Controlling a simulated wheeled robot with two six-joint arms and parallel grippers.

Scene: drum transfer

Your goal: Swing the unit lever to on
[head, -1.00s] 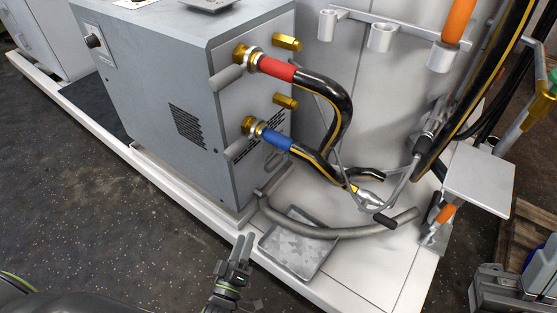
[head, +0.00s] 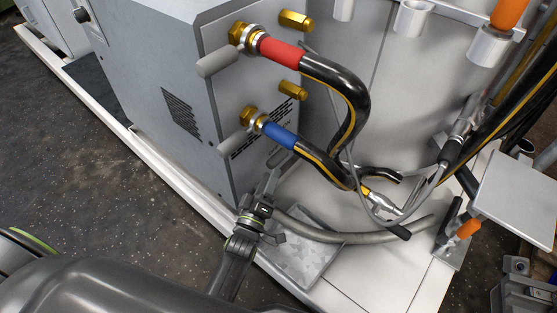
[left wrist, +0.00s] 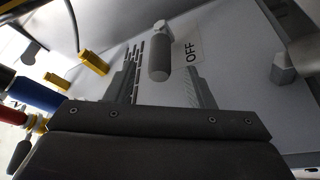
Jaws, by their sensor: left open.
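The unit lever is a grey cylindrical handle (left wrist: 159,63) on a pale pivot, seen in the left wrist view beside an OFF label (left wrist: 193,51) on the unit's panel. In the head view a small part of the lever (head: 281,157) shows low on the panel, partly hidden by my gripper. My left gripper (head: 268,181) is open just below it. In the left wrist view its two fingers show on either side of the lever, with gaps. I cannot tell whether the lever is between them in depth. My right gripper is not in view.
Above the gripper, a blue-collared hose (head: 278,135) and a red-collared hose (head: 280,52) leave the grey unit (head: 150,60). Brass fittings (head: 294,20) stick out of its panel. A grey tray (head: 305,262) and a grey tube (head: 350,237) lie close on the right.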

